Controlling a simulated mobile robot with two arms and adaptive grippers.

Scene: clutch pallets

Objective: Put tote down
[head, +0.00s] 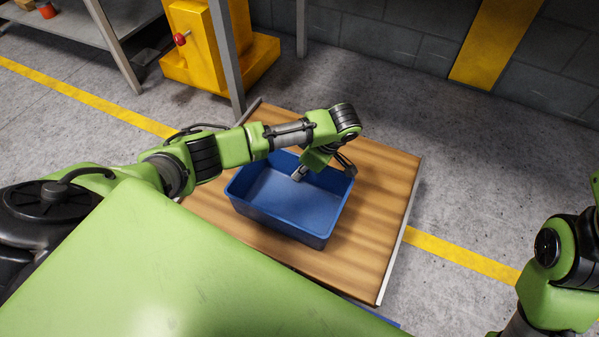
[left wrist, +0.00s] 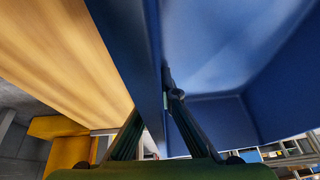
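The blue tote (head: 285,205) is an empty open box over the wooden top (head: 380,190) in the head view. It looks level, and I cannot tell for certain whether its base touches the wood. My left gripper (head: 301,172) points down at the tote's far wall. In the left wrist view, the fingers of the left gripper (left wrist: 156,101) straddle the tote wall (left wrist: 135,50) and close on it, one inside and one outside.
A yellow stand (head: 215,50) and a grey post (head: 226,60) are behind the wooden top. A grey shelf (head: 85,25) is at the upper left. Bare wood shows right of the tote. A blue edge (head: 375,314) shows below the near side of the wooden top.

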